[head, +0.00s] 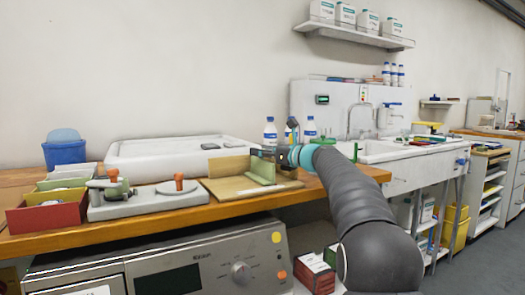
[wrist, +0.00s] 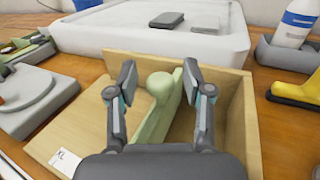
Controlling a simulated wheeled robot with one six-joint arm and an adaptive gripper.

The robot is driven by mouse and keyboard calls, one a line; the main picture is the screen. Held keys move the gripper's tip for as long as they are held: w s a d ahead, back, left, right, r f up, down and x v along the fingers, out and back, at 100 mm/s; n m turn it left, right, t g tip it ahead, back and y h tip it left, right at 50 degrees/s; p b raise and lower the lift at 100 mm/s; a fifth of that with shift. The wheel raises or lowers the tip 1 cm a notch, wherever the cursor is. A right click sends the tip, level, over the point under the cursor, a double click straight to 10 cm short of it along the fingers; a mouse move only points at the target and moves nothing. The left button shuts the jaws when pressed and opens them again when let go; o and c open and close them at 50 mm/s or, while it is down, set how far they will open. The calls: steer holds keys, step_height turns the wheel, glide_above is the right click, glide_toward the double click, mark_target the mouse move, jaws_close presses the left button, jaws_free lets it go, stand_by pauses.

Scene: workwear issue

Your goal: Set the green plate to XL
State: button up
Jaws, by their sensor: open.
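The green plate (head: 262,170) stands upright inside a light wooden tray (head: 222,188) on the bench. In the wrist view the plate (wrist: 152,129) crosses the tray from front to back, with a rounded green knob (wrist: 160,86) on top. A white label reading XL (wrist: 64,161) sits at the tray's near left corner. My gripper (wrist: 160,84) is open, with one finger on each side of the knob. I cannot tell whether either finger touches it. The near end of the plate is hidden behind my gripper body.
Left of the tray is a grey device (head: 140,203) with an orange-topped knob. Red (head: 45,217) and other coloured bins stand farther left. A large white tray (head: 160,158) lies behind. Bottles (head: 270,132) stand behind right, and a yellow object (wrist: 296,92) is at right.

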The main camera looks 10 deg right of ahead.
steer(key=shift+w, duration=0.1)
jaws_close()
